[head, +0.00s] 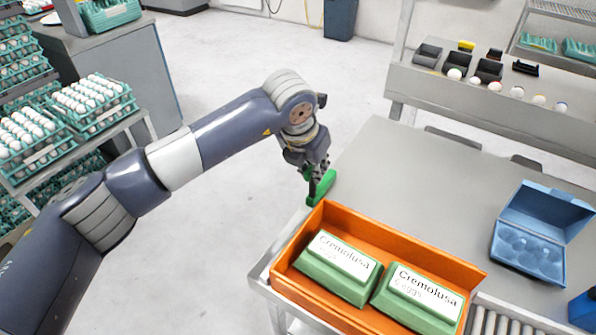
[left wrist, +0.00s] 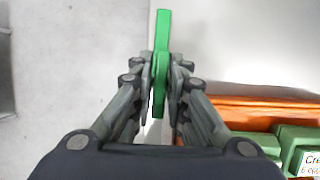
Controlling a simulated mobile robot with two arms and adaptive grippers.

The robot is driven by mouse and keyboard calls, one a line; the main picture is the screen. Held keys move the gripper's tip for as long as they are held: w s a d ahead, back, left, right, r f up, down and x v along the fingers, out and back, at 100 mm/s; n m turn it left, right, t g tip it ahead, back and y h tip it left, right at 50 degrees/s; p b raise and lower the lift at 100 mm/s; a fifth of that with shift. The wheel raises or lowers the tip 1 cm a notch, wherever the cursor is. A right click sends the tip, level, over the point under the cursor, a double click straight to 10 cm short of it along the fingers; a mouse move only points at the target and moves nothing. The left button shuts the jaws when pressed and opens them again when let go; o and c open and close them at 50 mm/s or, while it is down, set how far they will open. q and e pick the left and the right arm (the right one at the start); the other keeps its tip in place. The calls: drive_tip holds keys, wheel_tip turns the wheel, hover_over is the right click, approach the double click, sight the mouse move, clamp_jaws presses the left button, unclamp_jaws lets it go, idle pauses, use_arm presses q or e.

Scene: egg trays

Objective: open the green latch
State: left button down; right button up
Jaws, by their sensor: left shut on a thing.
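The green latch (head: 324,188) is at the left edge of the grey table, just beyond the far left corner of the orange crate. My left gripper (head: 318,178) reaches down to it from above and is shut on it. In the left wrist view the green latch (left wrist: 161,60) stands out between the two fingers of the left gripper (left wrist: 161,82), with its far end sticking out past the fingertips. The fingers hide part of the latch. My right gripper is in neither view.
The orange crate (head: 400,242) holds two green egg cartons (head: 340,268) close to the latch. A blue open egg carton (head: 533,245) lies on the table at right. The table (head: 420,165) is clear behind the crate. Stacked egg trays (head: 90,100) stand at left.

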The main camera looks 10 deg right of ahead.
use_arm(q)
drive_tip(key=shift+r, duration=0.1)
idle(0.3)
drive_tip(key=c, duration=1.7)
unclamp_jaws()
drive_tip(key=v, duration=1.2)
drive_tip(key=shift+d, duration=0.1)
